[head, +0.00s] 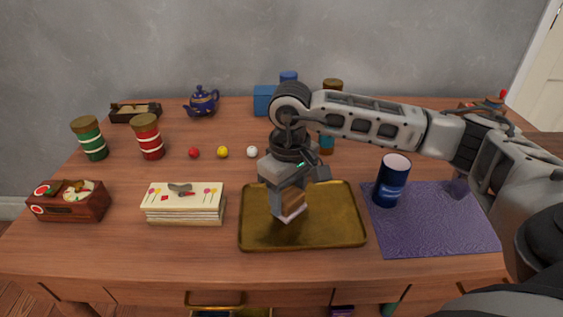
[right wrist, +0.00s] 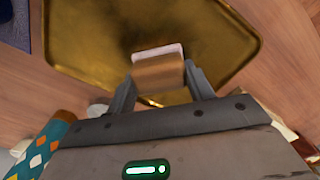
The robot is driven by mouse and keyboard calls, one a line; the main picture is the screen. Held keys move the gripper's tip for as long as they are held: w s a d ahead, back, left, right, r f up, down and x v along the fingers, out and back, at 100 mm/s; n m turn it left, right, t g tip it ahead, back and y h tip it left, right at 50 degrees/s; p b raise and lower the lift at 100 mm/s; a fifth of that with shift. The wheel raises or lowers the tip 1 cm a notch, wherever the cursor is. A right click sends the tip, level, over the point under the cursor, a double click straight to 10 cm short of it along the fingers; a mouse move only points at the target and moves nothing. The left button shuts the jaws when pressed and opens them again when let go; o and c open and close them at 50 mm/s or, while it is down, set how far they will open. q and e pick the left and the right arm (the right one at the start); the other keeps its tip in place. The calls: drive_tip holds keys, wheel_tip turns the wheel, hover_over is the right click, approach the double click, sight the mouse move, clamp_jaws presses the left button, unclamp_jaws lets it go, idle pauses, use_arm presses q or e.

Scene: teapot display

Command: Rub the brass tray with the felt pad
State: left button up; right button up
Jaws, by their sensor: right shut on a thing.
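The brass tray (head: 338,228) lies flat on the wooden table, front and centre; it also shows in the right wrist view (right wrist: 85,35). My right gripper (head: 288,203) is above the left half of the tray, pointing down. It is shut on the felt pad (head: 293,212), a block with a brown back and a pale lower face. In the right wrist view the pad (right wrist: 159,72) sits between the two fingers over the tray. I cannot tell for sure whether the pad's face touches the tray. My left gripper is not in view.
A dark blue cup (head: 391,185) stands on a purple cloth (head: 433,225) right of the tray. A stack of cards (head: 184,205) and a wooden box (head: 69,203) lie to the left. Small red, yellow and white balls (head: 222,152) lie behind. A blue teapot (head: 202,101) stands at the back.

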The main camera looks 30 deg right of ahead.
wheel_tip(320, 180, up, 4)
drive_tip(key=shift+f+p, duration=0.25)
drive_tip(key=shift+p, duration=0.6)
drive_tip(key=shift+r+p, duration=0.45)
drive_tip(key=shift+r, duration=0.25)
drive_tip(key=shift+r+p, duration=0.9)
drive_tip(key=shift+r, duration=0.75)
use_arm(q)
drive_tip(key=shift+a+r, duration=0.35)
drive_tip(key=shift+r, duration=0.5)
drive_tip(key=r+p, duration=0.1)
drive_tip(key=p, duration=0.3)
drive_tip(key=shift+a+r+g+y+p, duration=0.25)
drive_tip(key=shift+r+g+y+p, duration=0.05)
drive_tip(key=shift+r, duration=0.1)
use_arm(e)
drive_tip(key=s+a+r+m, duration=0.2)
drive_tip(key=a+r, duration=0.1)
drive_tip(key=a, duration=0.6)
